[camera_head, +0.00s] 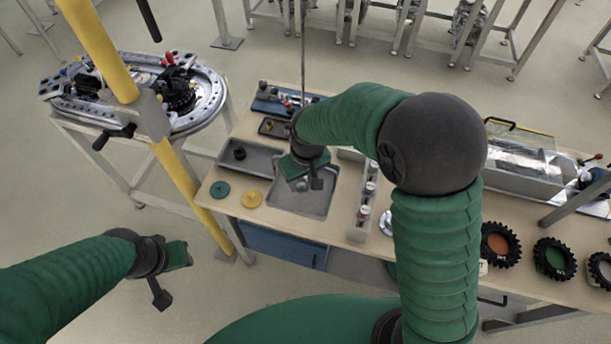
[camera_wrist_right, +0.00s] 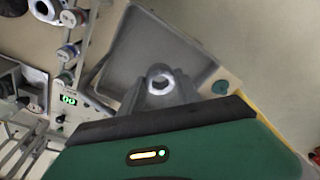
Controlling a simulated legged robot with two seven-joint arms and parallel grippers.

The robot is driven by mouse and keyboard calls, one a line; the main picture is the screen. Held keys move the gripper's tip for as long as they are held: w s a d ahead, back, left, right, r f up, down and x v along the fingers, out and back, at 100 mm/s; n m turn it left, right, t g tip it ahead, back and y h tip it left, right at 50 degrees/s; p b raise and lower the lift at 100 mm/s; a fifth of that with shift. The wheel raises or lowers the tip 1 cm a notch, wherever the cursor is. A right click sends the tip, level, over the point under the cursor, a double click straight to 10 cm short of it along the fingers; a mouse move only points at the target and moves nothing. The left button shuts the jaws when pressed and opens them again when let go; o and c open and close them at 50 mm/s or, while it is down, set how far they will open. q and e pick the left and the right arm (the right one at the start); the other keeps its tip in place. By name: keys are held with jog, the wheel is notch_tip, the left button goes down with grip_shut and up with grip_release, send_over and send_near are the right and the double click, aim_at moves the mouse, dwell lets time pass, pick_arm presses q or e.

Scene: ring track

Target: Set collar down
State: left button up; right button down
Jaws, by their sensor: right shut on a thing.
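My right gripper (camera_head: 317,184) hangs over the grey tray (camera_head: 322,211) on the workbench. In the right wrist view, a small shiny metal collar (camera_wrist_right: 160,71) sits at the tips of the right gripper (camera_wrist_right: 160,84), which is shut on it. Behind the collar lies the inside of the grey tray (camera_wrist_right: 130,42); I cannot tell how high above the tray floor the collar is. The collar cannot be made out in the head view. My left gripper (camera_head: 160,294) is at the lower left, off the bench, over open floor; its jaws are not clear.
The wooden bench (camera_head: 225,190) carries a second grey tray (camera_head: 262,165) with a dark ring, and green (camera_head: 219,190) and yellow (camera_head: 251,198) discs. A rack of spools (camera_head: 365,205) stands right of the tray. A yellow post (camera_head: 185,178) rises at the bench's left.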

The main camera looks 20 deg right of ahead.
aim_at(305, 178)
jog(key=shift+w+d+f+p, duration=0.25)
jog(key=shift+w+d+p, duration=0.15)
jog(key=shift+w+d, duration=0.55)
jog(key=f, duration=0.2)
jog(key=shift+s+a+f+p, duration=0.2)
jog(key=shift+a+f+p, duration=0.15)
jog(key=shift+a, duration=0.05)
jog(key=shift+a+f, duration=0.15)
jog(key=shift+f, duration=0.2)
jog(key=c, duration=0.9)
grip_release()
jog(key=shift+o, duration=0.2)
jog(key=shift+d, duration=0.2)
jog(key=shift+r, duration=0.1)
